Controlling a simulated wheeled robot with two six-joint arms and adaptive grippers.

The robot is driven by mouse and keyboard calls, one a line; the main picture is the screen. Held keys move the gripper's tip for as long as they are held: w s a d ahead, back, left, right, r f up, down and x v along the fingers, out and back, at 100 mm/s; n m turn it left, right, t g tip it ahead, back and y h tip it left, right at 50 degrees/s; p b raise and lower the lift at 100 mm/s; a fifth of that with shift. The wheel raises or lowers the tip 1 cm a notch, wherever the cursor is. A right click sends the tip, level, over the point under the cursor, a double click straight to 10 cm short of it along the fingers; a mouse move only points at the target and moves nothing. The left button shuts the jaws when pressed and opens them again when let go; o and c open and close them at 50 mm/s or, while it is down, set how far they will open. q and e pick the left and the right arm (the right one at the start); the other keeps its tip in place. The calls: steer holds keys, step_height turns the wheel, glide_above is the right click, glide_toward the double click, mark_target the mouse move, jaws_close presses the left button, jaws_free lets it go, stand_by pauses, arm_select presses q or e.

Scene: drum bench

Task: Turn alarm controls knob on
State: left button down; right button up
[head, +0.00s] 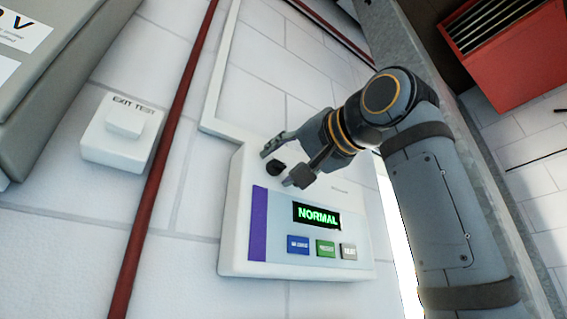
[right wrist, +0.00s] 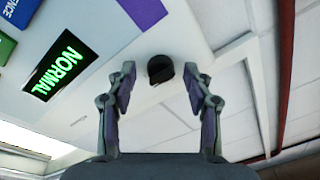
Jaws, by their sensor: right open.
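The alarm control panel (head: 232,250) is a white box on the wall with a purple stripe and a lit green display (head: 317,215) reading NORMAL. Its black knob (head: 275,169) sits near the top of the panel. My right gripper (head: 278,165) is open, with one finger on each side of the knob in the head view. In the right wrist view the knob (right wrist: 160,69) shows between the two fingertips (right wrist: 162,75), with a gap on both sides. I cannot tell how deep the fingers reach around it. My left gripper is not in view.
Blue, green and grey buttons (head: 325,248) sit below the display. A white EXIT TEST box (head: 122,135) is on the wall to the left, beyond a red pipe (head: 160,180). A grey cabinet (head: 50,85) is at upper left. A red slotted box (head: 510,55) is at upper right.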

steer(key=v, duration=1.2)
steer(key=shift+f, duration=0.1)
